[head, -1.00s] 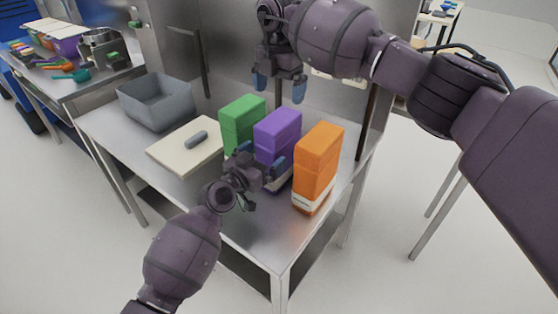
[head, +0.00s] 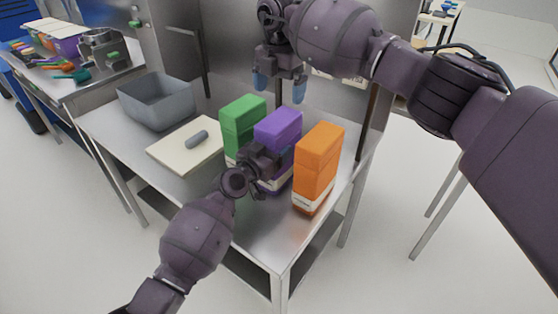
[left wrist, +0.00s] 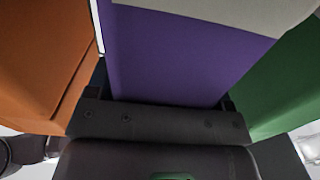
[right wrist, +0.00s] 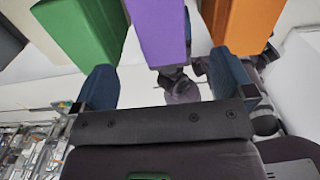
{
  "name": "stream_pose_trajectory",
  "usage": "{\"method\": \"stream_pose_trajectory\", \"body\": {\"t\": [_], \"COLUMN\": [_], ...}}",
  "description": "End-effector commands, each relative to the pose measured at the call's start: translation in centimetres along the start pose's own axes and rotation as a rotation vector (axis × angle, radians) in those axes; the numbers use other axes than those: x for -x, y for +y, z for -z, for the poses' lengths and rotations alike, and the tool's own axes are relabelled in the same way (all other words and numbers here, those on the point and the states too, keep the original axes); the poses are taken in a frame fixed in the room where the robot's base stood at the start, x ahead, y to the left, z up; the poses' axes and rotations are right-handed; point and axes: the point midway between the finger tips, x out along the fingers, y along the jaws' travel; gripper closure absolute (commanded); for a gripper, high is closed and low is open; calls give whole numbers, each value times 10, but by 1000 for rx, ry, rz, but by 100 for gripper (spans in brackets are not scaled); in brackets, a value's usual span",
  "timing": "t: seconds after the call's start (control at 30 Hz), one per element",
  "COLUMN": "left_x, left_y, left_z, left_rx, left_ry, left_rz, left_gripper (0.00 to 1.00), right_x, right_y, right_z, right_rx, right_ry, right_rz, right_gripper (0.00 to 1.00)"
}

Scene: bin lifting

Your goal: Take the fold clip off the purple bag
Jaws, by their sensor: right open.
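The purple bag (head: 278,128) stands upright between the green and orange bags. It fills the space between my left fingers in the left wrist view (left wrist: 180,55). My left gripper (head: 272,162) is at its front, with a finger on each side; whether they press on it I cannot tell. My right gripper (head: 279,90) hangs fingers-down above and behind the bag's top, open and empty. The right wrist view shows the purple bag (right wrist: 157,28) beyond its spread fingers. I cannot make out a fold clip on the bag.
The green bag (head: 242,118) and orange bag (head: 318,160) stand close on either side. A pale board (head: 172,153) with a grey rounded bar (head: 197,139) lies left, before a grey bin (head: 157,104). The metal table's front (head: 270,235) is clear.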

Motion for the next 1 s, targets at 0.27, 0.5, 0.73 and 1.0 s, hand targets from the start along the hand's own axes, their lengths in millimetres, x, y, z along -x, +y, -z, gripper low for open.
{"method": "stream_pose_trajectory", "body": {"t": [0.27, 0.5, 0.73, 1.0], "left_x": [0, 0, 0, 0], "left_y": [0, 0, 0, 0], "left_z": [0, 0, 0, 0], "left_rx": [0, 0, 0, 0], "left_ry": [0, -1, -1, -1], "left_rz": [0, 0, 0, 0], "left_gripper": [68, 68, 68, 68], "right_x": [1, 3, 6, 4], "right_y": [-1, -1, -1, 0], "right_z": [-1, 15, 35, 37], "right_rx": [-1, 73, 73, 0], "right_ry": [-4, -139, -332, -394], "right_rz": [1, 26, 25, 1], "right_gripper": [0, 0, 0, 0]}}
